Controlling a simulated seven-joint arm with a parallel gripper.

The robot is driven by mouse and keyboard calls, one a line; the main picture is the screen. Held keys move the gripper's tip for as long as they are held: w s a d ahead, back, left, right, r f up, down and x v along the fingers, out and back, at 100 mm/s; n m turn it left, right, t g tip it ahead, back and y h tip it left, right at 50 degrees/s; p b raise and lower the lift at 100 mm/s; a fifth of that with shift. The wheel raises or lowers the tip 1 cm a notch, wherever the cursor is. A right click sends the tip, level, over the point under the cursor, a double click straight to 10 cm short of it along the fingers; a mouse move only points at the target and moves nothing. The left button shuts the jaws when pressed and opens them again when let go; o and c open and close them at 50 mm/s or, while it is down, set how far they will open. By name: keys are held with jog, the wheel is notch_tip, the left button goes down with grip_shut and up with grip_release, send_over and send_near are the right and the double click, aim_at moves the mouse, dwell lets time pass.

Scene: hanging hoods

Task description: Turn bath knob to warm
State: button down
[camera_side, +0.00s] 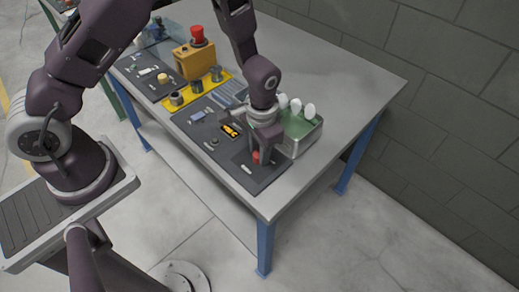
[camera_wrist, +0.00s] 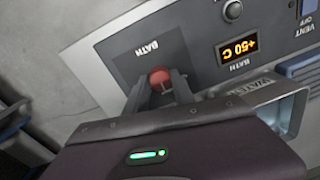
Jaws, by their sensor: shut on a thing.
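The bath knob (camera_wrist: 160,76) is a small round red knob on a dark square marked BATH on the grey panel (camera_wrist: 110,48). It also shows as a red spot in the side view (camera_side: 256,157), at the panel's near right end. My gripper (camera_wrist: 161,86) is shut on the knob, one finger on each side. The fingers hide part of the knob's sides. An orange display (camera_wrist: 240,49) marked BATH reads +50 C. In the side view my gripper (camera_side: 260,154) points down onto the panel.
A yellow strip (camera_side: 198,92) with several pots and an orange block (camera_side: 194,60) with a red top lie farther back. The table's right side is bare.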

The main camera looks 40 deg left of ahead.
jog(key=c, duration=1.1)
grip_release()
notch_tip(320, 180, up, 7)
jog(key=shift+d+r, duration=0.1)
jog(key=shift+d, duration=0.05)
notch_tip(320, 180, up, 7)
jog(key=a, duration=0.1)
notch_tip(320, 180, up, 10)
jog(key=n+t+h, duration=0.1)
jog(key=t, duration=0.1)
send_over(255, 154)
jog(key=s+a, duration=0.3)
jog(key=s, duration=0.2)
jog(key=s+a+r+t, duration=0.1)
jog(key=s+r, duration=0.1)
jog(key=s, duration=0.2)
jog(key=s+a+r+t, duration=0.1)
jog(key=s+r, duration=0.1)
jog(key=s, duration=0.3)
jog(key=s+a+r+n+t, duration=0.1)
jog(key=s+r, duration=0.1)
jog(key=s, duration=0.3)
jog(key=shift+a+r, duration=0.1)
jog(key=shift+r, duration=0.25)
